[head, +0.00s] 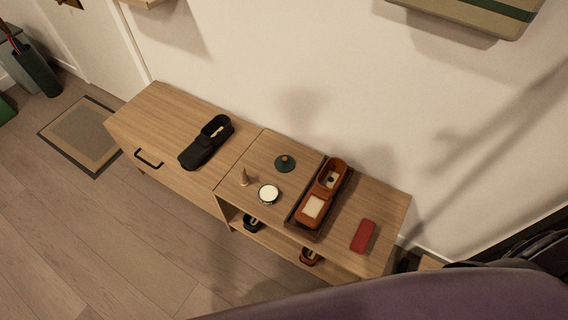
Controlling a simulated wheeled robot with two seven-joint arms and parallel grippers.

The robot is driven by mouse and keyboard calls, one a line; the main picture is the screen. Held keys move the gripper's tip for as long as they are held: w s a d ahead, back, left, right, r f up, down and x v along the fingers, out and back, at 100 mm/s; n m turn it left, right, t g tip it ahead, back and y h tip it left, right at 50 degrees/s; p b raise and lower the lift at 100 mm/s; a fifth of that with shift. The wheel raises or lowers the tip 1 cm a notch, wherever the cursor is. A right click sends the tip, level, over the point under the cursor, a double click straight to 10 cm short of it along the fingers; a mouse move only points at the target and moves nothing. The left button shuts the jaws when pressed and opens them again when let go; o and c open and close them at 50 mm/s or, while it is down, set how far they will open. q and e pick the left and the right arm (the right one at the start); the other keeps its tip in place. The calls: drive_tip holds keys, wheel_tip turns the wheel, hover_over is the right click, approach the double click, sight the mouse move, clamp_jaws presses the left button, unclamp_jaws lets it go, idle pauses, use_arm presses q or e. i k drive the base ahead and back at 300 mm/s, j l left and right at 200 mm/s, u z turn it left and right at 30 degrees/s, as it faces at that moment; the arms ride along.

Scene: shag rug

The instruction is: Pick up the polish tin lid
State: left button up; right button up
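A dark green disc with a small orange-brown knob, which looks like the polish tin lid (285,163), lies on the wooden bench top near its middle, towards the wall. A round open tin with a pale filling (268,194) sits just in front of it, apart from it. Neither of my grippers is in view, and nothing touches the lid.
A small tan cone-shaped item (244,178) stands left of the tin. A red block (363,236) lies farther right. The wooden bench (170,115) has clear top at far left.

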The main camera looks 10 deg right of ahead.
sight(283, 163)
drive_tip(key=i+j+z, duration=0.15)
drive_tip(key=j, duration=0.25)
drive_tip(key=i+j+z, duration=0.15)
drive_tip(key=j, duration=0.25)
drive_tip(key=i+j+z, duration=0.2)
drive_tip(key=j, duration=0.25)
drive_tip(key=i+j+z, duration=0.15)
drive_tip(key=j, duration=0.3)
drive_tip(key=k, duration=0.05)
